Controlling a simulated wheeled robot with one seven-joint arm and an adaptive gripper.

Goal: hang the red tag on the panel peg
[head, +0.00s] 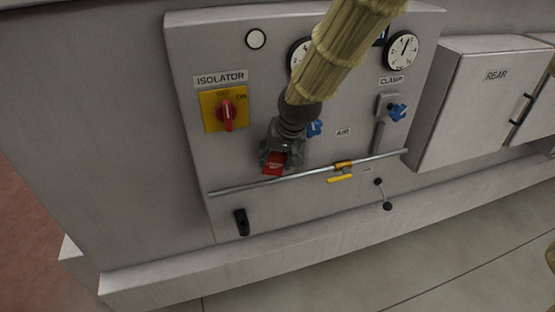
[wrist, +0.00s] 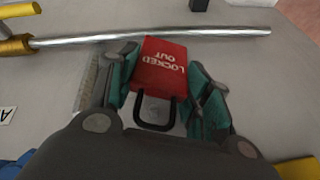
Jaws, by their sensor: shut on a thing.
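The red tag (head: 273,163) is a padlock-shaped piece with a black loop, in front of the panel. In the wrist view the red tag (wrist: 163,65) reads "LOCKED OUT" upside down. My gripper (head: 277,155) is shut on it, with green finger pads (wrist: 165,85) on both sides of the tag. The grey panel (head: 185,80) carries the isolator switch and dials. A short black fitting (head: 241,222) sticks out low on the panel, below the rail; I cannot tell whether it is the peg. My arm hides part of the panel's middle.
A metal rail (head: 240,186) crosses the panel just below my gripper, with a yellow collar (head: 343,166). The red isolator switch (head: 227,115) is up to the left. Blue valve handles (head: 397,112) and a black-knobbed lever (head: 383,195) are to the right. A REAR box (head: 470,110) juts out farther right.

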